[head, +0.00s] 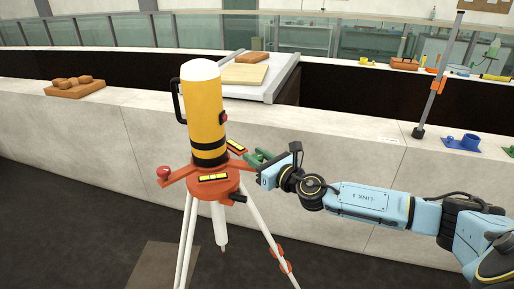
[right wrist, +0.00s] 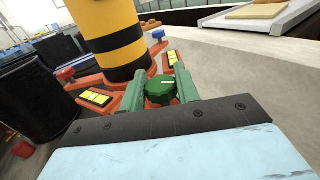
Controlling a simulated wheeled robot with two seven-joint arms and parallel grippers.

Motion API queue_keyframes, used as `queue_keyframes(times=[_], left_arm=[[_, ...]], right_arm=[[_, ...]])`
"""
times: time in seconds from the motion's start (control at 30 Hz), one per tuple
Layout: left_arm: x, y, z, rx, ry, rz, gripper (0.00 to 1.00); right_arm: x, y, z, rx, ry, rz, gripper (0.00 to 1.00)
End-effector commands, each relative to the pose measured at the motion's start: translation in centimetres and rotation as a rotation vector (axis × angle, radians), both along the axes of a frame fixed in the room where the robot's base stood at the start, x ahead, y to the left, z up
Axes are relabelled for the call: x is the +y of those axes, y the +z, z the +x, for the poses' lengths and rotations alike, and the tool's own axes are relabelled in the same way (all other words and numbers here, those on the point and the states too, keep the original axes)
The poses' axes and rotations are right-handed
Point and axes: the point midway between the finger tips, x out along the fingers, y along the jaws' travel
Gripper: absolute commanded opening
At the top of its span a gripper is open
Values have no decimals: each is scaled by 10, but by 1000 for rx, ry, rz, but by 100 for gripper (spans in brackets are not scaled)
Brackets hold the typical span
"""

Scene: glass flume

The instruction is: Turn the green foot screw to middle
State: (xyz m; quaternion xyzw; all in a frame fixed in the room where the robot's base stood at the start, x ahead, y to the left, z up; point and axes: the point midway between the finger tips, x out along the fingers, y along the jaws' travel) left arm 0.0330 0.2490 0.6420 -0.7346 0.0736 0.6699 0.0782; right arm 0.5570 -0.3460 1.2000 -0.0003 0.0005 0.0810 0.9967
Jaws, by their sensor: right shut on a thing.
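An orange instrument base (head: 228,186) on a white-legged tripod carries a yellow, black-banded body (head: 203,105). The green foot screw (right wrist: 160,91) sits at the base's near arm in the right wrist view, with a pale mark on its top. My right gripper (head: 259,158) reaches in from the right; its green fingers stand on both sides of the screw and are shut on it. In the head view, fingers and screw are hard to tell apart. Two yellow bar levels (head: 213,177) lie on the base. My left gripper is out of view.
A red foot screw (head: 163,172) and, in the right wrist view, a blue one (right wrist: 158,34) sit on the other arms. A pale wall ledge (head: 350,135) runs behind the tripod, bearing an upright grey pole (head: 440,70) and a blue part (head: 462,143) at right.

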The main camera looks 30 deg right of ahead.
Motion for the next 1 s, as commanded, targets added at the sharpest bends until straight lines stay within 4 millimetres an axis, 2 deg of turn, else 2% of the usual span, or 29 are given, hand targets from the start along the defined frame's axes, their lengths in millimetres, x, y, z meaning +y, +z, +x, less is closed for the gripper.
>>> queue_keyframes(times=[0.03, 0.23, 0.7, 1.0], left_arm=[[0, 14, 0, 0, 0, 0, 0], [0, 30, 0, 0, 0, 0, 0], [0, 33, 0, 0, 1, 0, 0], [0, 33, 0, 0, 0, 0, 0]], right_arm=[[1, 6, 0, 2, -32, 5, 9], [2, 3, 0, 1, -193, 6, 9], [1, 0, 1, -1, -589, 4, 9], [1, 1, 1, -1, -725, 0, 9]])
